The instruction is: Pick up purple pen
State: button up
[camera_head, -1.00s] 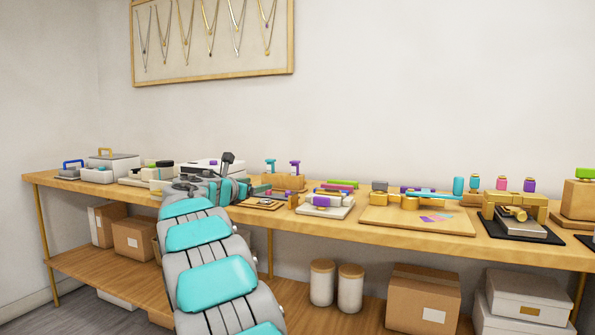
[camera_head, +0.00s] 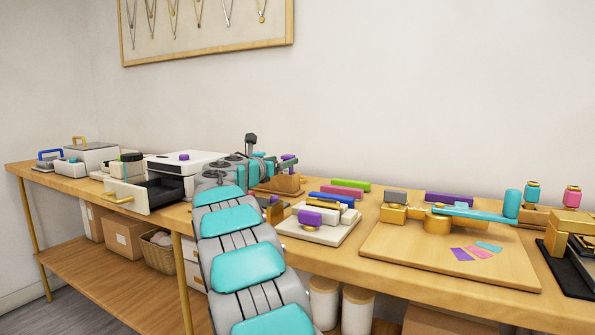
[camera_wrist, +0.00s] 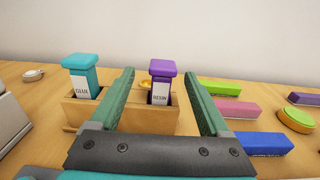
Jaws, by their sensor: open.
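A purple pen-like piece labelled RESIN (camera_wrist: 161,84), with a wide square top, stands upright in a wooden holder (camera_wrist: 140,122) in the wrist view. A teal one labelled GLUE (camera_wrist: 82,77) stands to its left in the same holder. My gripper (camera_wrist: 160,88) is open and empty, its green fingers spread to either side of the purple piece in that view. Contact cannot be seen. In the head view my gripper (camera_head: 268,168) is beside the holder (camera_head: 285,184) and partly hides it; the purple top (camera_head: 289,160) shows just behind the gripper.
Green (camera_wrist: 222,87), pink (camera_wrist: 232,108) and blue (camera_wrist: 262,144) bars lie right of the gripper, with a purple bar (camera_wrist: 306,98) farther right. A white unit has an open drawer (camera_head: 133,198) on the left. A wooden board (camera_head: 395,250) lies to the right.

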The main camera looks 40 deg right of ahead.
jog(key=shift+s+r, duration=0.1)
jog(key=shift+r, duration=0.35)
jog(key=shift+d, duration=0.3)
jog(key=p+x, duration=0.2)
jog(key=x, duration=0.4)
jog(key=shift+w+d, duration=0.15)
jog(key=shift+w, duration=0.1)
jog(key=shift+f, duration=0.1)
jog(key=shift+c, duration=0.2)
grip_shut()
